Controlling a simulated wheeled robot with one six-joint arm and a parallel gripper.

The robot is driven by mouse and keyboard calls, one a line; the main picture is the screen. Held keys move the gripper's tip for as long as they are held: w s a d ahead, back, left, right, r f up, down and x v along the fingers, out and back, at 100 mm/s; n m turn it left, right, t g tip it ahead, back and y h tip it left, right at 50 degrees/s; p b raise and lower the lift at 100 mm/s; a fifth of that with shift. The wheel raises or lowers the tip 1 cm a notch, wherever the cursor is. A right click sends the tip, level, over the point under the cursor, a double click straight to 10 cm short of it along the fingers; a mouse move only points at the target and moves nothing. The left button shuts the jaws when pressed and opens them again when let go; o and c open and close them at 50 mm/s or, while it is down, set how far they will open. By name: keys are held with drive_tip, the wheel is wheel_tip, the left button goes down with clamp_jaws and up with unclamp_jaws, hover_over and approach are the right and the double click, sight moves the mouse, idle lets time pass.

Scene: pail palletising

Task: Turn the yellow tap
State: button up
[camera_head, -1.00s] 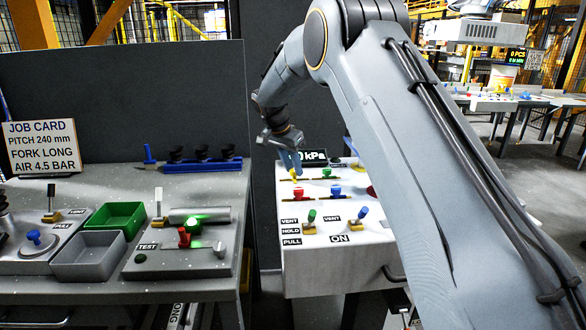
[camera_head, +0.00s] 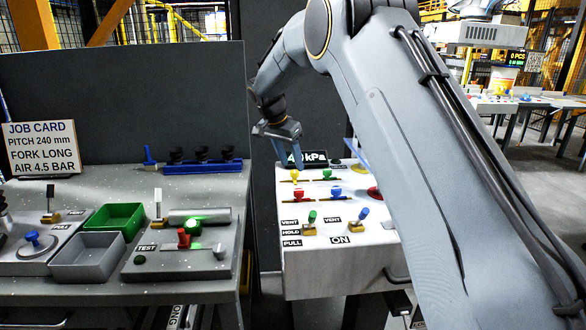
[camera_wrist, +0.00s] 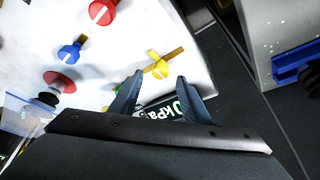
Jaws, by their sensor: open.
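The yellow tap (camera_head: 295,176) stands on the white sloping panel (camera_head: 350,262), at the left of its back row, just below the pressure display. In the wrist view the yellow tap (camera_wrist: 160,69) lies just beyond the fingertips, between their lines, with a brass-coloured bar running up and right from it. My gripper (camera_head: 288,163) is above the back edge of the panel, close to the display. In the wrist view my gripper (camera_wrist: 158,84) has its two fingers apart with nothing between them. I see no contact with the tap.
A green tap (camera_head: 327,174) is right of the yellow one; red (camera_head: 298,194) and blue (camera_head: 335,193) taps are in front. A red mushroom button (camera_wrist: 60,81) is near. The kPa display (camera_head: 314,158) is partly behind my fingers. A grey bench (camera_head: 120,291) stands left.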

drive_tip(key=shift+v, duration=2.2)
